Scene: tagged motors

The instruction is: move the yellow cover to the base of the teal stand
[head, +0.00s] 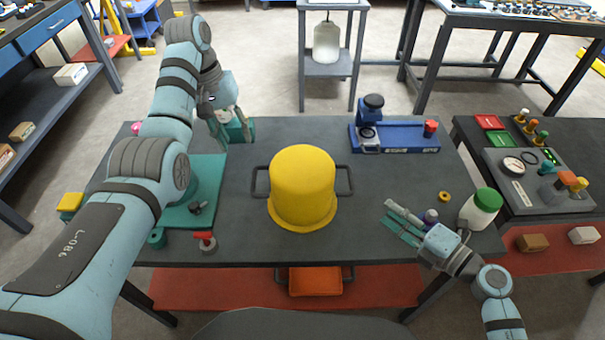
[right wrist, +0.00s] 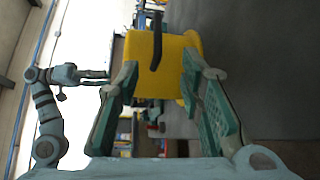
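The yellow cover (head: 303,188) stands upright in the middle of the dark table, with a black handle on each side. It also shows in the right wrist view (right wrist: 172,62), beyond the fingers. The base of the teal stand (head: 195,180) lies flat at the table's left, partly hidden behind my left arm. My left gripper (head: 232,128) is over the far left of the table by the stand; its fingers are not clear. My right gripper (head: 395,222) is right of the cover, apart from it. Its fingers are spread and empty in the right wrist view (right wrist: 162,85).
A blue fixture (head: 400,136) stands at the back right. A green-lidded white jar (head: 481,208) and a small yellow ring (head: 444,197) are at the right. A red-topped knob (head: 205,240) sits at the front left. The table between stand and cover is mostly clear.

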